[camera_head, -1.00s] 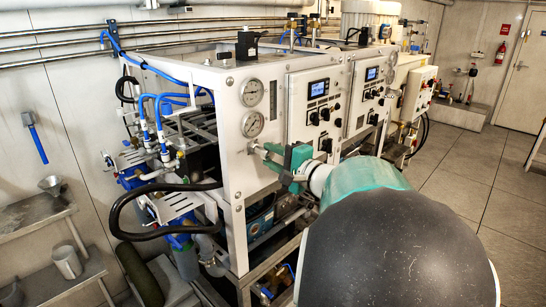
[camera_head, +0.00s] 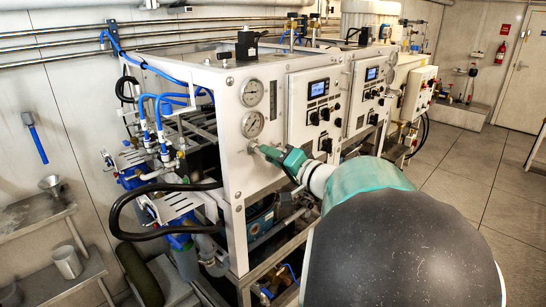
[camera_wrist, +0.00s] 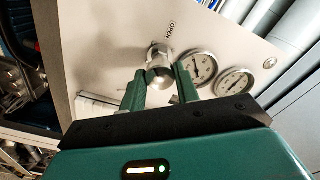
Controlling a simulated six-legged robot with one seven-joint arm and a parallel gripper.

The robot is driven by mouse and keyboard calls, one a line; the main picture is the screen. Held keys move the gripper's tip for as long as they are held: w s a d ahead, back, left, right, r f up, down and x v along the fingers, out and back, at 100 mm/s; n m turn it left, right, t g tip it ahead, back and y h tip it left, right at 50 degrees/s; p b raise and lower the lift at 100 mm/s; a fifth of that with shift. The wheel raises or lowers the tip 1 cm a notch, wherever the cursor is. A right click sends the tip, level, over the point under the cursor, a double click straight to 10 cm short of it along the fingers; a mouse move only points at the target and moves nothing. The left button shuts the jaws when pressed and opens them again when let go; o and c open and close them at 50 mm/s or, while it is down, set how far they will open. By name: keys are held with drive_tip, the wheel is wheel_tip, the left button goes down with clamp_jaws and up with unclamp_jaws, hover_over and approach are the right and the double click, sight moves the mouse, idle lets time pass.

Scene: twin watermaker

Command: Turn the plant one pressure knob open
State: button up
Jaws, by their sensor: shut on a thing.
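The pressure knob is a round silvery metal knob (camera_wrist: 158,65) on the white front panel of the near unit, below two round gauges. In the wrist view my gripper (camera_wrist: 160,76) has its two green fingers on either side of the knob, shut on it. In the head view my gripper (camera_head: 272,154) reaches the panel just below the lower gauge (camera_head: 252,125), and its fingers hide most of the knob. Small lettering that seems to read "OPEN" (camera_wrist: 170,28) is printed beside the knob.
The upper gauge (camera_head: 252,92) is close above. A control box with a lit display (camera_head: 318,88) is right of the gauges. A black hose (camera_head: 125,220) loops at the unit's left side. The floor (camera_head: 470,180) at right is clear.

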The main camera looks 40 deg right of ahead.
idle(0.4)
drive_tip(key=o, duration=1)
drive_tip(key=s, duration=1.3)
drive_tip(key=shift+s+d, duration=0.2)
drive_tip(key=shift+s, duration=0.2)
